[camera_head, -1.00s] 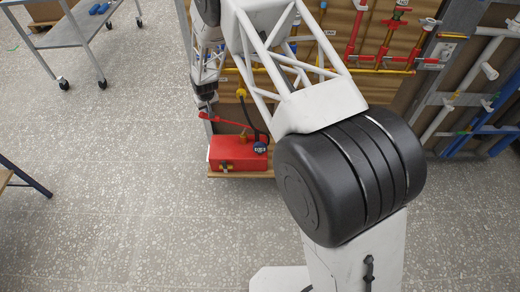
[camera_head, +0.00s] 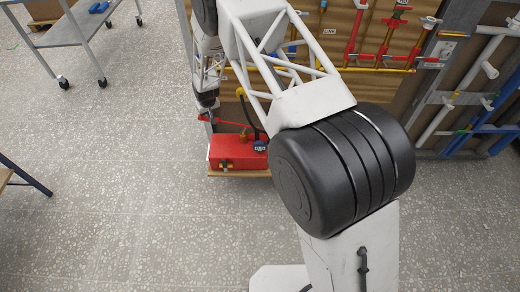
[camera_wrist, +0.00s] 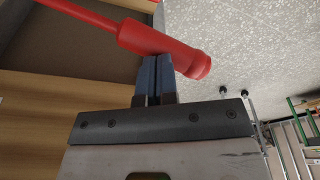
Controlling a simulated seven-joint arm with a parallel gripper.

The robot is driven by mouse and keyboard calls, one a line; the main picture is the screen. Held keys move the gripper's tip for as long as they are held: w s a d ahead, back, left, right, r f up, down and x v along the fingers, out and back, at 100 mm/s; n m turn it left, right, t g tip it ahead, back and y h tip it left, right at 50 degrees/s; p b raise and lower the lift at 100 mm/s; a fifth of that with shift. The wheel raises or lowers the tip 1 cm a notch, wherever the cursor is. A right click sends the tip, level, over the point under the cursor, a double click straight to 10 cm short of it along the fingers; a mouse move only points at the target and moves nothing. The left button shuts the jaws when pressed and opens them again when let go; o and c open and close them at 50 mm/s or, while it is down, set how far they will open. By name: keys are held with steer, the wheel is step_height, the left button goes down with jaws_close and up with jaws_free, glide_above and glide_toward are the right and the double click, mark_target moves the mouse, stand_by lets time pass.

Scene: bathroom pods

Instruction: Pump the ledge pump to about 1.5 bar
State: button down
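The ledge pump is a red box-shaped body (camera_head: 235,151) on a wooden ledge in the head view. Its red lever (camera_head: 222,121) runs above the body, out to the left. In the wrist view the lever's thick red grip (camera_wrist: 165,44) crosses my blue fingertips and hides their ends. My gripper (camera_wrist: 157,68) has its fingers close together, with only a narrow gap; it appears shut with the lever across its tips, not between them. In the head view my gripper (camera_head: 208,108) is at the lever's left end. A small dark gauge (camera_head: 260,146) sits at the pump's right; its reading is too small to tell.
A wooden panel with red and yellow pipes (camera_head: 385,40) stands behind the pump. White and blue pipes are at the right. A metal trolley (camera_head: 75,28) stands at upper left. The speckled floor (camera_head: 120,190) is clear left of the pump.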

step_height(320, 180, down, 8)
steer(key=shift+r, duration=6.25)
steer(key=shift+f, duration=0.1)
steer(key=shift+f, duration=5.95)
steer(key=shift+r, duration=6.05)
